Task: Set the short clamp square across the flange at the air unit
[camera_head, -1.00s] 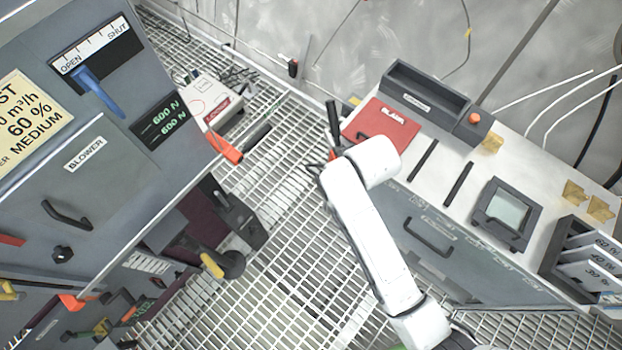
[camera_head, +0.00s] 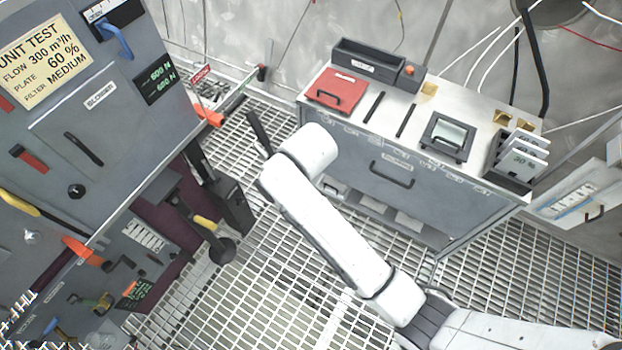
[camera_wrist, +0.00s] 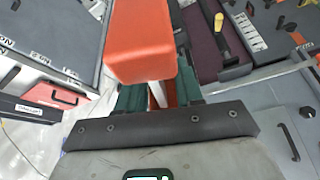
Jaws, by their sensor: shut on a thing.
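My gripper (camera_wrist: 160,92) is shut on an orange-red block-shaped piece (camera_wrist: 141,42), seen close up in the wrist view between dark green fingers. I take it for the short clamp, but most of its shape is hidden. In the head view my white arm covers the gripper; a dark upright bar (camera_head: 258,131) shows just beyond the arm's end, and I cannot tell what it belongs to. The grey air unit (camera_head: 125,125) stands at the left, with a test label, a blower panel and a blue lever. I cannot make out its flange with certainty.
An orange handle (camera_head: 209,115) juts from the unit's right corner. A black post with a yellow-handled part (camera_head: 206,223) stands beside the unit. A bench (camera_head: 375,165) with a red case (camera_head: 336,90) stands at back right. Open grating (camera_head: 240,290) lies between.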

